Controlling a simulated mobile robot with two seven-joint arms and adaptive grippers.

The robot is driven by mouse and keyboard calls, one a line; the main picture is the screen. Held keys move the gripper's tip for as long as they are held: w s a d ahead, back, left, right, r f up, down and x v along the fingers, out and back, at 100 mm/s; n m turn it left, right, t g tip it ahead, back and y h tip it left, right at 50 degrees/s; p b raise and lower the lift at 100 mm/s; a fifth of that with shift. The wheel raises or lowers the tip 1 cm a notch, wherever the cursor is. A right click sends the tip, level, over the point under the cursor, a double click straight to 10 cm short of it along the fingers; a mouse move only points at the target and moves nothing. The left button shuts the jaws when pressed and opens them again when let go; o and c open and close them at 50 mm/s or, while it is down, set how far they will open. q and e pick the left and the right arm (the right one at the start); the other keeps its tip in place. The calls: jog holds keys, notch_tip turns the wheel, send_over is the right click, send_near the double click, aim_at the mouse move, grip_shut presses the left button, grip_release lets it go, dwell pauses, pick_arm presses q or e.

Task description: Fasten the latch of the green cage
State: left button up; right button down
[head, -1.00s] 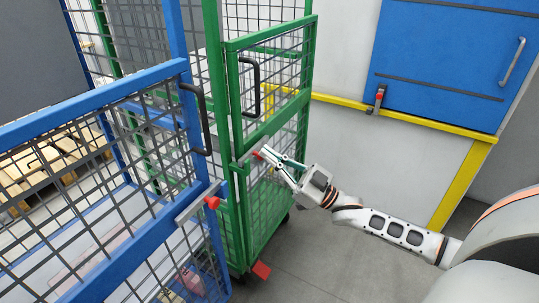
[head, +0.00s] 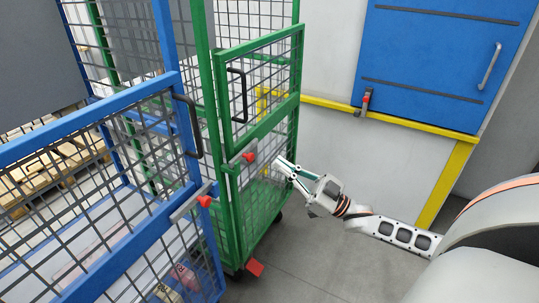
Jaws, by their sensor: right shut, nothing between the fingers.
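The green cage (head: 270,131) stands in the middle of the head view, its mesh door in line with its frame. Its latch (head: 248,157) is a grey bar with a red knob on the door's edge at mid height. The bar appears to reach across toward the green post; I cannot tell whether it is fully engaged. My right gripper (head: 278,163) is shut and empty, just right of the red knob and apart from it, in front of the lower mesh. My left gripper is not in view.
A blue cage (head: 88,106) with its own red-knobbed latch (head: 204,201) stands close on the left. A blue panel (head: 440,60) with a handle is on the wall at right, above a yellow rail (head: 330,104). The grey floor (head: 310,260) at right is clear.

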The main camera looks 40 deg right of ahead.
jog(key=shift+v, duration=1)
